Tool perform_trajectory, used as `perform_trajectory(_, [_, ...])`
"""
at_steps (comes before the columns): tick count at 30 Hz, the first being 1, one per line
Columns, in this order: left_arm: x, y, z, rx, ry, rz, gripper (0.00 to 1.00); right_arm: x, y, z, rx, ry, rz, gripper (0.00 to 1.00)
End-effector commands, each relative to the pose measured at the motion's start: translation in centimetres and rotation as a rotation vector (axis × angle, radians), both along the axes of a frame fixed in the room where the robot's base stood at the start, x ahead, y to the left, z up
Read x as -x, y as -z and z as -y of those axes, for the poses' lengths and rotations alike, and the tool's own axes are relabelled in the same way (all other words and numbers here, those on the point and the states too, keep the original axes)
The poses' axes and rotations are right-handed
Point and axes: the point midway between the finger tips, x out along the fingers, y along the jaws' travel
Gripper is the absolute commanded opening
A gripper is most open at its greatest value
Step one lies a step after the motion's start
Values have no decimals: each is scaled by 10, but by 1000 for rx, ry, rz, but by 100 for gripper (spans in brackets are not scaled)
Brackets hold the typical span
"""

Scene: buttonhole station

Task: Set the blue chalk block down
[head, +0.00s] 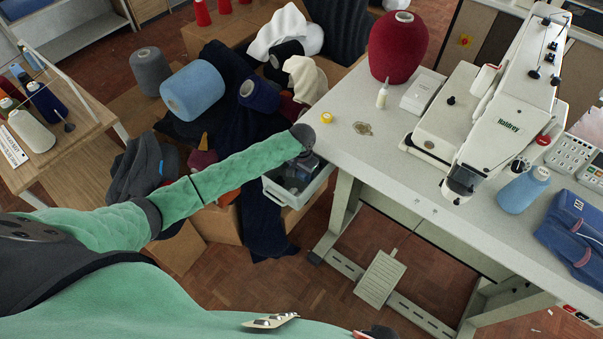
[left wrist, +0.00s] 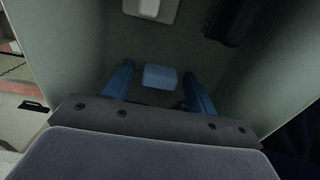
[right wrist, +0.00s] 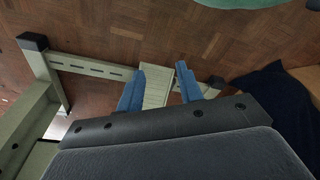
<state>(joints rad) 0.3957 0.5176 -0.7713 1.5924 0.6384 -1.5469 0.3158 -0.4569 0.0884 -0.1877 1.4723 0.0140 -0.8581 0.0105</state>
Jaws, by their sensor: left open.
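The blue chalk block (left wrist: 160,77) shows in the left wrist view. It lies between and just ahead of the two fingertips, with a gap on each side, and seems to rest on the grey-green floor of the bin. My left gripper (left wrist: 158,82) is open. In the head view my left gripper (head: 303,168) reaches down into the pale bin (head: 272,190) beside the table, and the block cannot be made out there. My right gripper (right wrist: 160,72) is open and empty, with the floor and a foot pedal (right wrist: 157,82) beyond its fingers.
In the left wrist view a white item (left wrist: 150,8) and a dark item (left wrist: 230,18) lie farther along the bin. The table (head: 385,140) stands right of the bin, with a sewing machine (head: 500,105). Dark cloth (head: 262,215) hangs close to the left.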

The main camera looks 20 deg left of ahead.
Motion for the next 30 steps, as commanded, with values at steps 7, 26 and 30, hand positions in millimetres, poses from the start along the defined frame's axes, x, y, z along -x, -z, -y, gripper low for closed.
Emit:
perform_trajectory(7, [-1, -8, 0, 2, 0, 2, 57, 0, 1, 0, 1, 0, -4, 36])
perform_trajectory(26, [-1, -111, 0, 0, 0, 1, 57, -9, -59, -15, -17, 7, -30, 36])
perform_trajectory(30, [-1, -120, 0, 0, -1, 1, 57, -10, -65, -16, -19, 8, -32, 36])
